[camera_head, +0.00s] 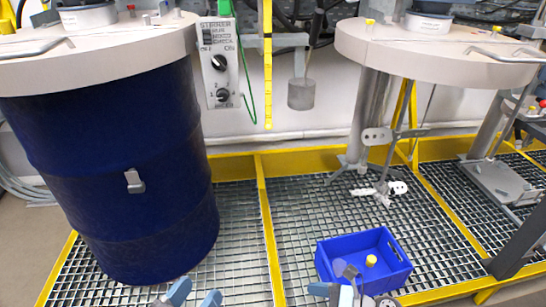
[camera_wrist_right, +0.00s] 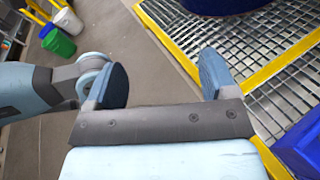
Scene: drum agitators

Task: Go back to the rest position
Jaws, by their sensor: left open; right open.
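My left gripper (camera_head: 194,295) shows at the bottom edge of the head view, below the blue drum. Its two pale blue fingertips are apart with nothing between them. My right gripper (camera_wrist_right: 164,66) shows in the right wrist view, its two dark blue fingers wide apart and empty. Bare floor and the edge of the grating show beyond it, with the blue box at its right. In the head view, grey and pale blue parts show at the bottom in front of the box; I cannot tell which part of me they are.
The blue drum (camera_head: 120,170) stands at left under a round lid. A blue box (camera_head: 375,262) holding a small yellow piece (camera_head: 371,261) sits on the grating (camera_head: 310,210). An agitator (camera_head: 390,150) hangs under the right lid. Yellow rails (camera_head: 267,225) edge the grating. Bins (camera_wrist_right: 58,40) stand far left in the wrist view.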

